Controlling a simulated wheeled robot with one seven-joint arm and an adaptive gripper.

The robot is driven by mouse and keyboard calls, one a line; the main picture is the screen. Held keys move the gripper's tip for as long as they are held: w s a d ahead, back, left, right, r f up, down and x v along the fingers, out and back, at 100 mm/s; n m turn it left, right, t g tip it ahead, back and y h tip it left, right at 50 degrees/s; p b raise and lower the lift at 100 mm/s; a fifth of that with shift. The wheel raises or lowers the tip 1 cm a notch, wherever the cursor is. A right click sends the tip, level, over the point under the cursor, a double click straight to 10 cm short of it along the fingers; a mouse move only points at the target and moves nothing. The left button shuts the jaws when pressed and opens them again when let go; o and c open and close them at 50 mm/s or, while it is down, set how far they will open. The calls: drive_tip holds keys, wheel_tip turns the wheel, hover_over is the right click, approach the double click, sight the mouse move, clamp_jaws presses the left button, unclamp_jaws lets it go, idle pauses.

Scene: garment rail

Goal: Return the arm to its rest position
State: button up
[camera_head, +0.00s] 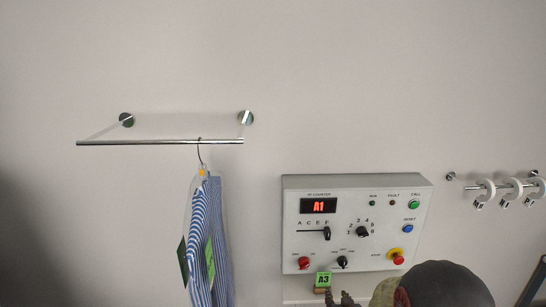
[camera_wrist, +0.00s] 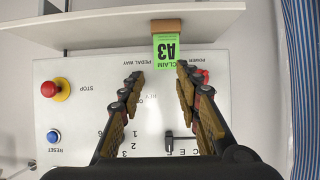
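My gripper shows in the wrist view (camera_wrist: 160,80), with its two fingers spread apart and nothing between them. The panel (camera_head: 300,240) is a white box on the wall, with a red display reading A1, knobs and coloured buttons. In the wrist view the panel appears upside down behind the fingers (camera_wrist: 75,105). A green A3 claim tag (camera_head: 323,279) sits below the panel; it also shows beyond the fingertips (camera_wrist: 166,47).
A striped blue-and-white garment (camera_head: 208,240) with green tags hangs from a wall rail (camera_head: 160,142) at left. A white ledge (camera_wrist: 90,28) runs under the panel. Hooks with white rings (camera_head: 510,187) are at right. The upper wall is clear.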

drive_tip(key=s+g+b, duration=0.2)
drive_tip(key=s+g, duration=0.5)
drive_tip(key=s, duration=0.9)
drive_tip(key=s+a+r+b, duration=0.2)
drive_tip(key=s+r+b, duration=0.2)
drive_tip(key=s+r, duration=0.3)
drive_tip(key=s+a+r+b, duration=0.2)
drive_tip(key=s+r+b, duration=0.3)
drive_tip(key=s, duration=1)
wheel_tip(320, 180, up, 3)
drive_tip(key=shift+s+a+r, duration=0.1)
drive_tip(key=shift+s+a, duration=0.15)
drive_tip(key=shift+a, duration=0.05)
drive_tip(key=shift+w, duration=0.1)
drive_tip(key=shift+c, duration=1.1)
idle(1.4)
